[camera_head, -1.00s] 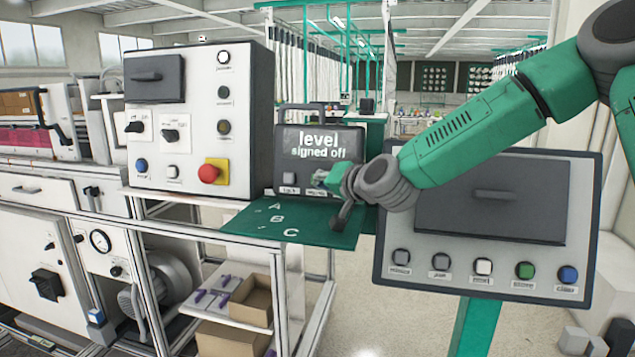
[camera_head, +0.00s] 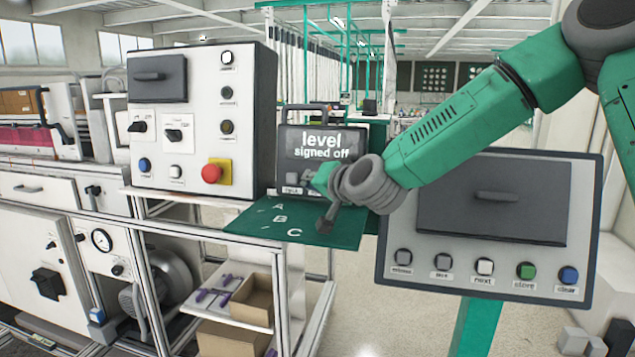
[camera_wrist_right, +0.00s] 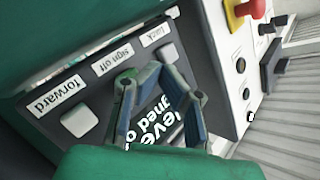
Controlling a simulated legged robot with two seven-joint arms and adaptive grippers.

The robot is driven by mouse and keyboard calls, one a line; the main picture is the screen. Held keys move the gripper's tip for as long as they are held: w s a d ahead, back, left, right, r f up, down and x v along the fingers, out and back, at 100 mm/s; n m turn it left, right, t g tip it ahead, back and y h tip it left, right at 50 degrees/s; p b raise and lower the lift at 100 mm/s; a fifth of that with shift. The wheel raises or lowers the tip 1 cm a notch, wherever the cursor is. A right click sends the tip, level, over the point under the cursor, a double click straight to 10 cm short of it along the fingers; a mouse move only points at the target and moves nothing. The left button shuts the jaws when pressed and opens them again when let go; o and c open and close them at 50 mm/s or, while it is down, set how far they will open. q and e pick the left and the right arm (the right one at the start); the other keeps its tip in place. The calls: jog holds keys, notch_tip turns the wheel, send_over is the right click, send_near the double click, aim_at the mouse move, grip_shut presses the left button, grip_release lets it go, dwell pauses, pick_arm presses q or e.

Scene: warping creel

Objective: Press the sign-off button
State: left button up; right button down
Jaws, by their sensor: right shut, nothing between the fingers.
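The dark control box (camera_head: 345,150) stands on a green plate, and its screen reads "level signed off". In the right wrist view a row of labels reads "forward", "sign off" (camera_wrist_right: 118,56) and a third that looks like "lock". The pale forward button (camera_wrist_right: 78,120) and the third button (camera_wrist_right: 168,53) show, but the sign-off button is hidden behind my fingers. My right gripper (camera_head: 317,180) is shut and empty in front of the box's lower edge; it also shows in the right wrist view (camera_wrist_right: 142,78). I cannot tell whether its tips touch the button. My left gripper is out of view.
A white control cabinet (camera_head: 255,120) with a red emergency knob (camera_head: 211,173) stands just left of the box. The green plate (camera_head: 340,228) lettered A, B, C lies below. A larger panel (camera_head: 490,262) with several buttons stands right, under my right arm.

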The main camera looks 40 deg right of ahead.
jog(key=shift+f, duration=0.1)
jog(key=s+a, duration=0.1)
jog(key=s+a+r, duration=0.1)
jog(key=a, duration=0.1)
jog(key=shift+s, duration=0.2)
jog(key=shift+s+a+p, duration=0.3)
jog(key=shift+s+a, duration=0.05)
jog(key=shift+a, duration=0.25)
jog(key=shift+d+f, duration=0.1)
jog(key=shift+d, duration=0.35)
jog(key=shift+a, duration=0.25)
